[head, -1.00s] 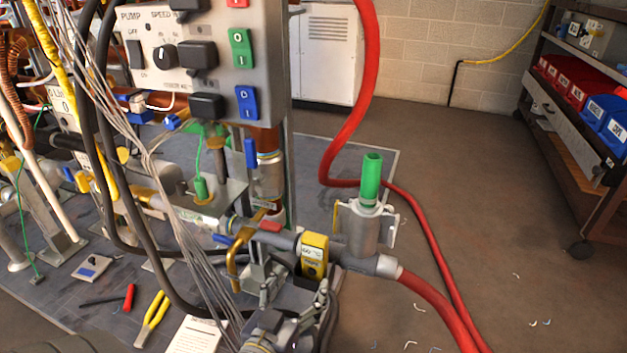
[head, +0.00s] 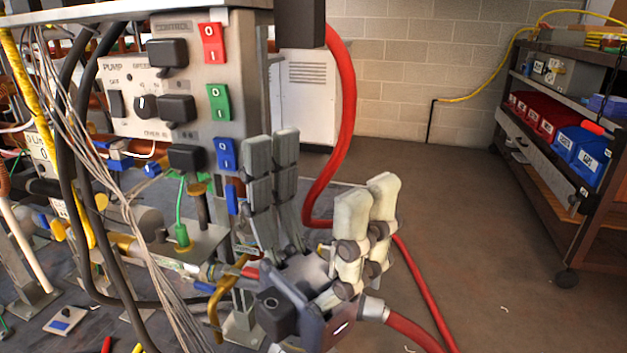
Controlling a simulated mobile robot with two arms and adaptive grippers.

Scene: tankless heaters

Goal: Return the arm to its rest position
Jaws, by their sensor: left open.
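My left gripper (head: 318,205) shows large in the lower middle of the head view, fingers pointing up. Its grey finger pair on the left and white finger pair on the right stand apart, with nothing between them. My right gripper is not in view.
A red hose (head: 345,120) hangs behind the gripper and runs to the floor. Black cables (head: 68,130) and thin grey wires hang at the left. A shelf cart (head: 560,185) with red and blue bins stands at the right. The floor between is mostly clear.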

